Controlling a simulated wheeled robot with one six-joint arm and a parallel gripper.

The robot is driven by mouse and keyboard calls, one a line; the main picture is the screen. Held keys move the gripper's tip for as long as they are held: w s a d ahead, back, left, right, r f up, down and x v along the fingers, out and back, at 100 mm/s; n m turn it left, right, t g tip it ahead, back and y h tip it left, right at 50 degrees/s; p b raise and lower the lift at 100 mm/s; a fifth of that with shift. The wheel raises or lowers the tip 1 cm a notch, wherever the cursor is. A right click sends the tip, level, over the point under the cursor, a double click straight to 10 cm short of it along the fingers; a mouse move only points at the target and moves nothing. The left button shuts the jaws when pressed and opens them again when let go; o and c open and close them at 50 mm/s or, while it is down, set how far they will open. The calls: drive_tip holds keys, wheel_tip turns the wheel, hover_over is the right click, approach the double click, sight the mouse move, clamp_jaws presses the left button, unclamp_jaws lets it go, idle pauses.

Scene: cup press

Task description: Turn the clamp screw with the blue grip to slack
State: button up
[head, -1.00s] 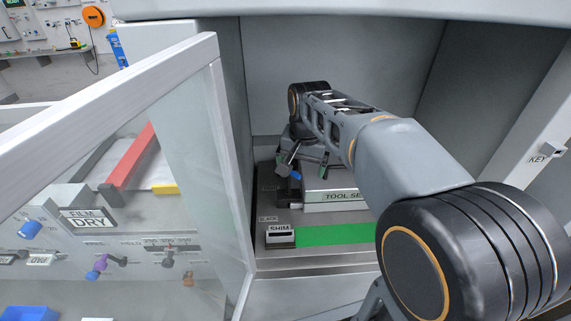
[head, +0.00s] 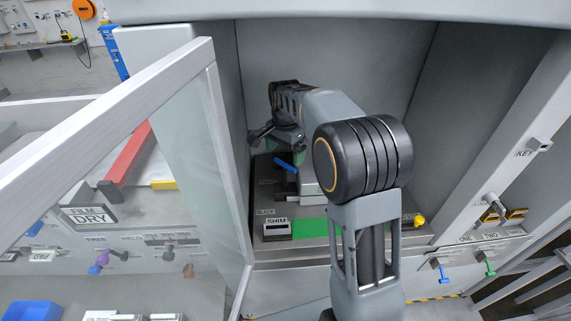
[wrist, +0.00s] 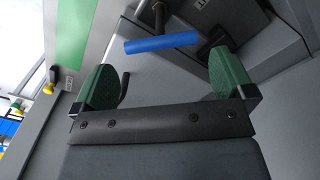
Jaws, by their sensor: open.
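The blue grip (head: 284,164) is a short bar on the clamp screw inside the grey press bay, set on a dark post (head: 291,184). In the wrist view the blue grip (wrist: 161,43) lies across the space just beyond my fingertips, with a dark metal rod beside it. My gripper (head: 281,140) is open and empty, above and behind the grip in the head view. Its green finger pads (wrist: 163,78) are spread wide, with nothing between them. A small SLACK label (head: 265,211) is on the deck at the front left of the clamp.
A SHIM block (head: 277,228) and a green strip (head: 311,228) lie in front. An open glazed door (head: 205,150) stands at the left. A yellow knob (head: 419,220) is at the right. My arm hides part of the bay.

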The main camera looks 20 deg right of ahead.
sight(285, 164)
drive_tip(key=shift+f, duration=2.75)
drive_tip(key=shift+c, duration=0.2)
drive_tip(key=c, duration=0.6)
